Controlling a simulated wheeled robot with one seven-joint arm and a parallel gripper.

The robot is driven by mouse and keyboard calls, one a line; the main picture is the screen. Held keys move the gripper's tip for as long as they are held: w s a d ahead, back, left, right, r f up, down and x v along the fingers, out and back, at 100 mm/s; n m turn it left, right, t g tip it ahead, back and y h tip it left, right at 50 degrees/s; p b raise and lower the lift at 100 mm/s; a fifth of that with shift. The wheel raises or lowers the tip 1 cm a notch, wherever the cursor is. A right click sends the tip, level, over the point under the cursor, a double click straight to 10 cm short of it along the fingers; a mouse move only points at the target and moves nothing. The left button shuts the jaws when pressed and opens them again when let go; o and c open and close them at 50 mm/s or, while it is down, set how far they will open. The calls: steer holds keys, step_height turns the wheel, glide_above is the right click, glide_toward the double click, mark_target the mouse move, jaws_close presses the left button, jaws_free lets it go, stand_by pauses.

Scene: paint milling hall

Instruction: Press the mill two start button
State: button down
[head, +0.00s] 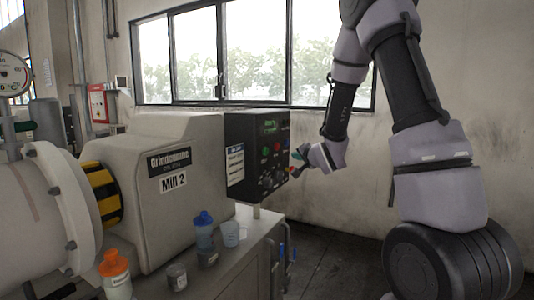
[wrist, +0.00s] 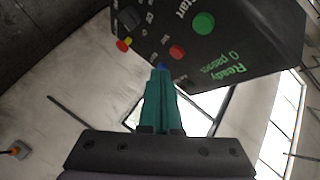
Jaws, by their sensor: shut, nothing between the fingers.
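The Mill 2 machine (head: 180,190) carries a black control box (head: 240,128) on its right end. In the wrist view the box's face (wrist: 235,50) shows a green button (wrist: 204,23) beside the word "Start", a red button (wrist: 177,52), and a green display (wrist: 222,68) reading "Ready". The green button also shows small in the head view (head: 265,151). My gripper (wrist: 160,72) has its teal fingers shut, with nothing between them. The fingertips are near the panel's edge by a small blue button, beyond the red one and apart from the green one. Whether they touch the panel is unclear.
A black knob (wrist: 130,17) and a red-and-yellow button (wrist: 123,45) are also on the panel. Bottles, including a blue-capped one (head: 204,232), and a clear cup (head: 231,234) stand on the bench below. The floor right of the bench is open.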

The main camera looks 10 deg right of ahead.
steer(key=w+a, duration=0.5)
steer(key=a, duration=0.2)
steer(key=shift+w+a, duration=0.1)
stand_by(2.1)
steer(key=shift+w+a, duration=0.2)
steer(key=shift+w+a, duration=0.25)
steer(key=shift+a, duration=0.15)
stand_by(0.8)
steer(key=shift+d, duration=0.1)
steer(key=shift+s+d, duration=0.55)
steer(key=shift+d, duration=0.05)
steer(key=shift+d, duration=0.1)
steer(key=s+d, duration=0.1)
steer(key=d, duration=0.1)
steer(key=s+d, duration=0.2)
stand_by(0.6)
